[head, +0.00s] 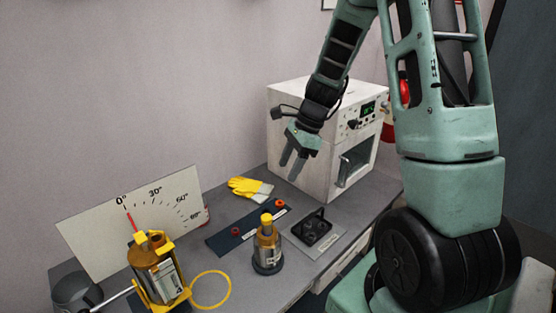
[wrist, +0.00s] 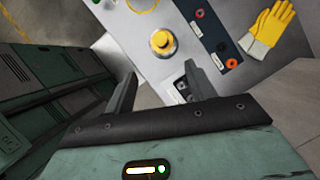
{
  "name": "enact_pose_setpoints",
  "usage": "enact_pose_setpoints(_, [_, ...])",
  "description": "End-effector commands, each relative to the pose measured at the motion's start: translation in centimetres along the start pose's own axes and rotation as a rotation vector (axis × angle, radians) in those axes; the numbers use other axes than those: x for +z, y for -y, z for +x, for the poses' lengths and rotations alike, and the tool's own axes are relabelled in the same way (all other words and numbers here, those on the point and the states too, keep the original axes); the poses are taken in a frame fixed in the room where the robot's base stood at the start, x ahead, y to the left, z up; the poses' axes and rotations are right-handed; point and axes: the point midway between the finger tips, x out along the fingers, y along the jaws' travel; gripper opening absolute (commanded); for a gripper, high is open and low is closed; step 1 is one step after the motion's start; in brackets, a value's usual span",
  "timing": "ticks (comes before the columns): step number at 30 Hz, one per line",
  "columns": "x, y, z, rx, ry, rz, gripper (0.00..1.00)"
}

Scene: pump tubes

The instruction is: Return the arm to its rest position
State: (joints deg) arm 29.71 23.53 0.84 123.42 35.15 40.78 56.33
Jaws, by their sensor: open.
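My gripper (head: 293,161) hangs from my green arm above the bench, in front of the white oven-like box. Its two fingers point down and are apart, with nothing between them. In the wrist view my gripper (wrist: 160,92) is also open and empty, with the bench below it. A brass pump tube (head: 267,245) with a yellow cap stands upright on a dark round base on the bench, below and left of my gripper. It also shows from above in the wrist view (wrist: 161,42). A second brass tube (head: 157,274) with yellow fittings sits in a yellow holder at the front left.
The white box (head: 318,120) stands at the back right. An angle-scale board (head: 140,222) stands at the left. A dark blue strip (head: 226,238), a black fixture plate (head: 315,231), yellow gloves (head: 245,187) and a yellow ring (head: 211,289) lie on the bench. The air above the bench is open.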

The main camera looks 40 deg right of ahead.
Motion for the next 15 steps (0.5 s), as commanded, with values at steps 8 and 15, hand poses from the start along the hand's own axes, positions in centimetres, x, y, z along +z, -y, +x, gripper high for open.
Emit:
enact_pose_setpoints(8, [0.1,0.0,0.0,0.001,0.000,-0.004,0.55])
enact_pose_setpoints(15, [7.6,-4.5,2.5,0.085,-0.024,-0.458,0.55])
